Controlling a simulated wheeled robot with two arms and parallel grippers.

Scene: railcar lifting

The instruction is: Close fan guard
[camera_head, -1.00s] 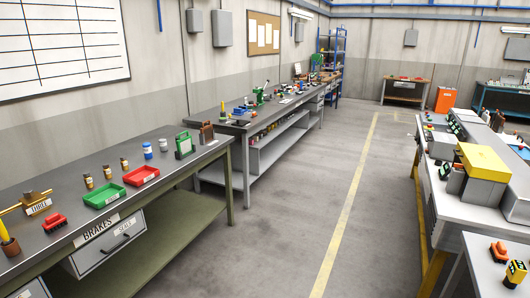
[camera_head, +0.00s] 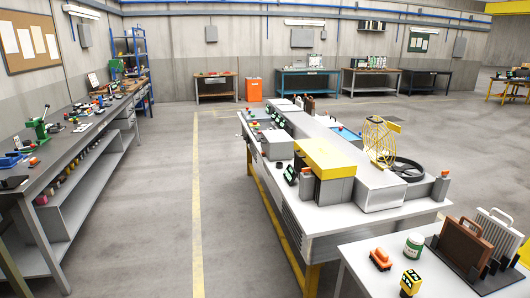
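A yellow wire guard (camera_head: 380,140), which looks like the fan guard, stands upright at the right part of the long grey bench (camera_head: 330,218). It appears swung open, beside a black round ring with spokes (camera_head: 408,170) that looks like the fan. The ring lies roughly flat on the bench top. The hinge is too small to make out. Neither of my grippers is in view.
A yellow-topped grey box (camera_head: 325,157) stands on the bench left of the guard. A nearer white table (camera_head: 350,262) holds a green jar (camera_head: 413,245), an orange item (camera_head: 380,258) and a rack. The floor aisle (camera_head: 215,200) on the left is clear.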

